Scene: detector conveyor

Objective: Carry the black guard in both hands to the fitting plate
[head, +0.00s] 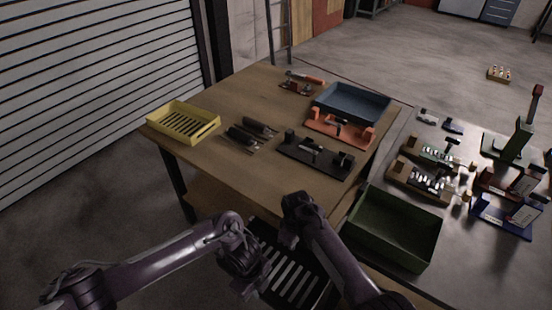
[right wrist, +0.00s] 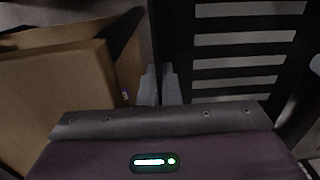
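The black guard (head: 318,266) is a dark frame with long slots, low in the head view in front of the wooden table. Light grey shows through its slots. My left gripper (head: 252,290) is at its left side, with the fingertips hard to make out. My right gripper (head: 288,241) is at its far edge, partly hidden by its own wrist. In the right wrist view the right fingers (right wrist: 160,86) are close together on the rim of the guard (right wrist: 240,97). I cannot tell for sure which thing is the fitting plate; a black plate with posts (head: 315,158) lies on the table.
The wooden table (head: 222,165) holds a yellow slotted tray (head: 183,122), dark tools (head: 243,137), an orange fixture (head: 340,128) and a blue tray (head: 352,103). A green bin (head: 393,228) stands right of my right arm. A grey bench (head: 447,268) with several fixtures is at the right.

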